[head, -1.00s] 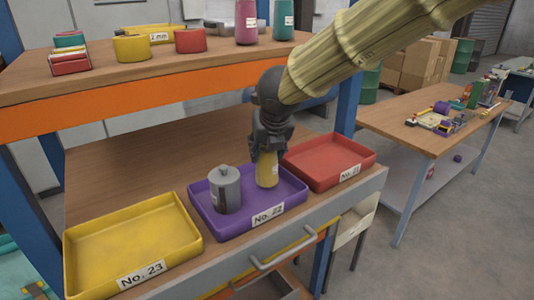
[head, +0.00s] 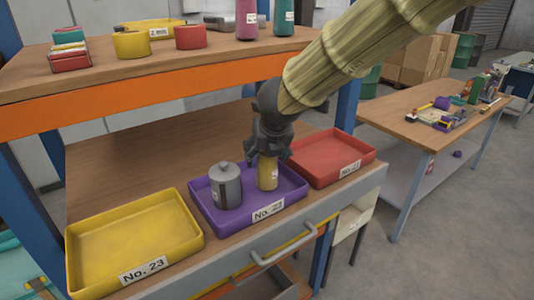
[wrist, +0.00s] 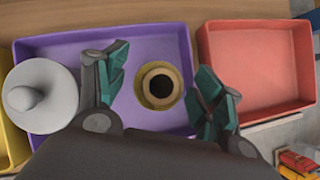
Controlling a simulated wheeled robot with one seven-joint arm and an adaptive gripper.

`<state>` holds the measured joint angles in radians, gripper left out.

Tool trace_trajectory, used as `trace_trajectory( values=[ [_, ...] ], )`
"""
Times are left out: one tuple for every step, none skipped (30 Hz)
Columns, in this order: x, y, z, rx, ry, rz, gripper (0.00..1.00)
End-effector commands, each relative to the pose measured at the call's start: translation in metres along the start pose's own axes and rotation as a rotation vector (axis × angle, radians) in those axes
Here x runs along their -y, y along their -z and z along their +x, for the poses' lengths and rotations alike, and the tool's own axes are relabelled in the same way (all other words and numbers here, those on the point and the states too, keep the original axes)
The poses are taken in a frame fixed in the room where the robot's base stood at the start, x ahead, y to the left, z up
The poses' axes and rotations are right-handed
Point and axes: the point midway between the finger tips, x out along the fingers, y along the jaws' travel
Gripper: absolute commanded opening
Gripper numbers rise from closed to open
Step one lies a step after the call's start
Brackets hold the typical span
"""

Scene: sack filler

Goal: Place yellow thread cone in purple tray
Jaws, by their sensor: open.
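The yellow thread cone (head: 267,175) stands upright inside the purple tray (head: 233,226), toward its right side. In the wrist view the cone (wrist: 159,86) shows from above, with its dark centre hole, on the floor of the purple tray (wrist: 160,34). My gripper (head: 268,157) is just above the cone in the head view. In the wrist view its green-padded fingers (wrist: 160,90) are spread wide on either side of the cone, with gaps between them and it.
A grey lidded canister (head: 226,187) stands in the same tray, left of the cone, close to my left finger in the wrist view. A yellow tray (head: 135,272) lies to the left and a red tray (head: 330,179) to the right, both empty. An upper shelf (head: 150,75) is behind.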

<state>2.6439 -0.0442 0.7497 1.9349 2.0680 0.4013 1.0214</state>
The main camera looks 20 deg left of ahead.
Motion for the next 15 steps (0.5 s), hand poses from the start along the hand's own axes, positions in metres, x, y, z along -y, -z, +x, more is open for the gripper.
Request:
trace_trajectory(
  values=[
    [0.000,0.000,0.000,0.000,0.000,0.000,0.68],
    [0.000,0.000,0.000,0.000,0.000,0.000,0.68],
    [0.000,0.000,0.000,0.000,0.000,0.000,0.68],
    [0.000,0.000,0.000,0.000,0.000,0.000,0.68],
    [0.000,-0.001,-0.001,0.000,0.000,0.000,0.68],
    [0.000,-0.001,-0.002,0.000,0.000,0.000,0.68],
    [0.000,-0.002,-0.003,0.000,0.000,0.000,0.68],
    [0.000,-0.002,-0.004,0.001,0.000,0.001,0.68],
    [0.000,-0.001,-0.006,0.001,-0.001,0.002,0.68],
    [0.001,-0.001,-0.008,0.001,-0.001,0.002,0.68],
    [0.001,-0.001,-0.011,0.001,0.000,0.003,0.68],
    [0.001,-0.001,-0.015,0.001,-0.001,0.003,0.68],
    [0.000,-0.001,-0.019,0.002,-0.002,0.003,0.68],
    [0.000,-0.001,-0.023,0.002,-0.002,0.003,0.68],
    [0.001,-0.001,-0.028,0.002,-0.002,0.003,0.68]
  ],
)
